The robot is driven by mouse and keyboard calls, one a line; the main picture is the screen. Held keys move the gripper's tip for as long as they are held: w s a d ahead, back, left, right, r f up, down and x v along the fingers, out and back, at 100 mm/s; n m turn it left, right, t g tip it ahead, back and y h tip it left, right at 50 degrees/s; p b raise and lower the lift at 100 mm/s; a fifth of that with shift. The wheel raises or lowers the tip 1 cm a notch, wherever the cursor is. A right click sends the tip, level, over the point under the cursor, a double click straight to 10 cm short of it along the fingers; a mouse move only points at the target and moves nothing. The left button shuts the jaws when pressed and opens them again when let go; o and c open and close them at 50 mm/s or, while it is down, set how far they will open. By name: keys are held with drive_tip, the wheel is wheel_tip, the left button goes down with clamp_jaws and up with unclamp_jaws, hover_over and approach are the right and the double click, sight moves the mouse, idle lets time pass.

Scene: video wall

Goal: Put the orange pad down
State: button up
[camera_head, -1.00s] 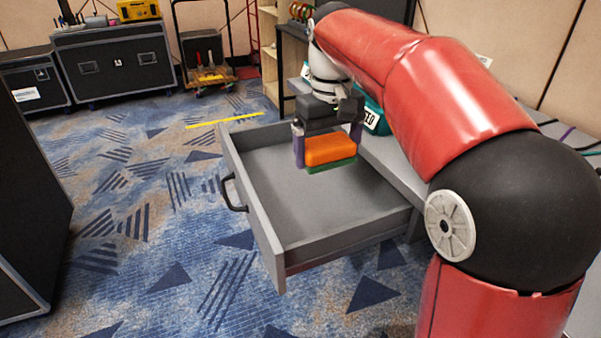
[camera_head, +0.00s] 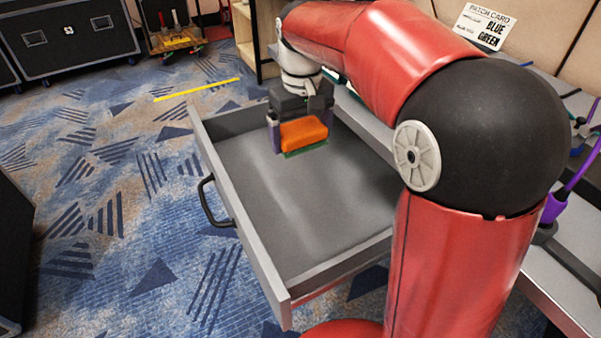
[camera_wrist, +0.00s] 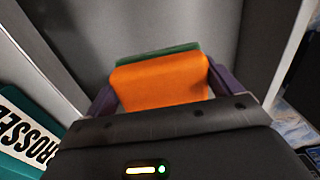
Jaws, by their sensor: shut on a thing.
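The orange pad (camera_head: 304,131) is a small block with a green underside, held between the purple fingers of my gripper (camera_head: 297,138). In the wrist view the orange pad (camera_wrist: 162,82) fills the space between both fingers, with a green edge beyond it. My gripper is shut on it inside the outline of the open grey drawer (camera_head: 300,205), near the drawer's back end. I cannot tell for sure whether the pad's green underside touches the drawer floor.
The drawer floor is otherwise bare. A grey worktop (camera_head: 570,290) runs along the right, with a purple-handled item (camera_head: 556,205). A card reading "BLUE GREEN" (camera_head: 483,27) stands at the back. A teal thing with lettering (camera_wrist: 22,140) shows left in the wrist view. Black cases (camera_head: 70,40) stand far left.

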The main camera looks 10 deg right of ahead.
sight(301, 182)
wheel_tip(301, 182, down, 11)
drive_tip(key=shift+r+b, duration=0.1)
drive_tip(key=shift+b, duration=0.3)
drive_tip(key=shift+f, duration=0.2)
drive_tip(key=o, duration=0.7)
drive_tip(key=shift+o, duration=0.2)
drive_tip(key=shift+r, duration=0.1)
